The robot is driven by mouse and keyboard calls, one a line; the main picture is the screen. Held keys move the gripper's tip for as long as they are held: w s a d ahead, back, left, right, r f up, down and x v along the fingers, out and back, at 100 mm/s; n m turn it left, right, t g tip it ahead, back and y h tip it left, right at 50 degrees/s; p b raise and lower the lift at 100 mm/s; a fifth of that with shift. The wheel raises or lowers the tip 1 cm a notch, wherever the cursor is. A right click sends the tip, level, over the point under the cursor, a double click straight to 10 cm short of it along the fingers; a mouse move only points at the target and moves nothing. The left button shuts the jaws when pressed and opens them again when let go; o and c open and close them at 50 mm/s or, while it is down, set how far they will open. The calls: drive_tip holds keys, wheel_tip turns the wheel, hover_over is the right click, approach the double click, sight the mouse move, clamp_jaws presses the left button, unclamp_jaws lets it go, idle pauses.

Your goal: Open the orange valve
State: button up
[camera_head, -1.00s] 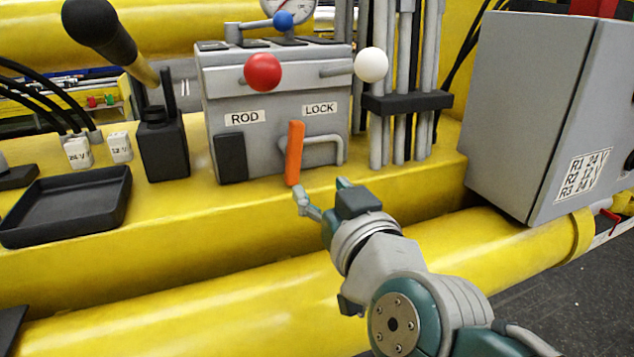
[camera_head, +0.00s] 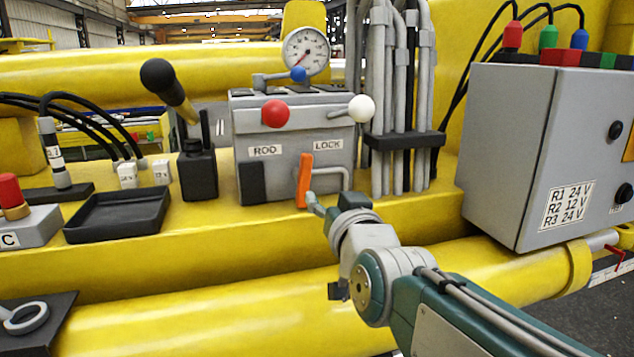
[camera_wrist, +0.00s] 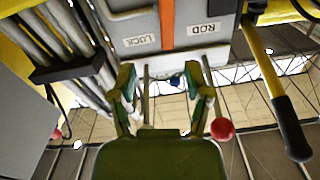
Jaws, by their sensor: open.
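A grey pipe loop (camera_head: 335,172) is just right of the handle. Red (camera_head: 275,113) and white (camera_head: 361,108) ball levers project above. Vertical pipes (camera_head: 398,100) and a large grey cabinet (camera_head: 510,140) stand to the right. A black tray (camera_head: 118,215) lies left on the yellow beam.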

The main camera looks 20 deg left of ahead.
sight(310, 178)
drive_tip(key=w+a, duration=0.2)
drive_tip(key=a, duration=0.1)
drive_tip(key=w+a, duration=0.2)
drive_tip(key=shift+w+f, duration=0.1)
drive_tip(key=shift+f, duration=0.15)
drive_tip(key=w, duration=0.4)
drive_tip(key=shift+w+a+r, duration=0.1)
drive_tip(key=shift+a+r, duration=0.05)
drive_tip(key=shift+a, duration=0.1)
drive_tip(key=shift+w+a, duration=0.4)
drive_tip(key=shift+a, duration=0.65)
drive_tip(key=shift+d, duration=0.4)
clamp_jaws()
